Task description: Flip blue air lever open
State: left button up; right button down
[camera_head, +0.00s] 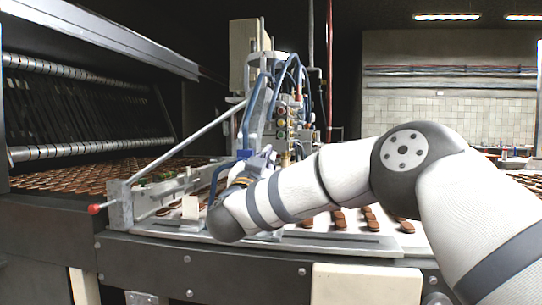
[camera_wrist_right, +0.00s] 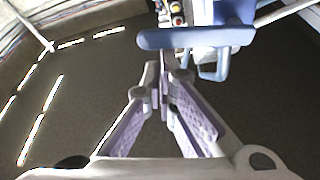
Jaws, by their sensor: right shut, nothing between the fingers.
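The blue air lever (camera_wrist_right: 190,38) shows in the right wrist view as a rounded light-blue bar at top centre, lying sideways across the picture. My right gripper (camera_wrist_right: 165,78) is shut and empty, its pale purple fingers meeting just below the bar in that view. I cannot tell whether the tips touch it. In the head view my right arm reaches in from the right to the machine, and the gripper (camera_head: 264,158) is partly hidden behind my wrist. The lever cannot be made out clearly there. My left gripper is in neither view.
The filling machine (camera_head: 280,110) with blue hoses and coloured knobs stands behind my gripper. Brown biscuits (camera_head: 60,178) fill the left conveyor, and more lie in rows on the pale bed (camera_head: 330,243) below my arm.

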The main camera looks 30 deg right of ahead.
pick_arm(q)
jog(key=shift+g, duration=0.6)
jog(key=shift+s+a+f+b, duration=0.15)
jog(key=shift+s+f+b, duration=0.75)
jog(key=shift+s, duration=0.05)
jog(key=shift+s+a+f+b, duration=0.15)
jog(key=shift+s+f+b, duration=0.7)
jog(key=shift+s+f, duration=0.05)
pick_arm(e)
jog(key=w+a+f+m+g, duration=0.1)
jog(key=f+m+g, duration=0.2)
jog(key=m, duration=0.6)
jog(key=w+a+f+m+g, duration=0.1)
jog(key=a+f+m+g, duration=0.1)
jog(key=f+m, duration=0.3)
jog(key=shift+w+a+m+g, duration=0.3)
jog(key=shift+m+g, duration=0.3)
jog(key=shift+m, duration=1.4)
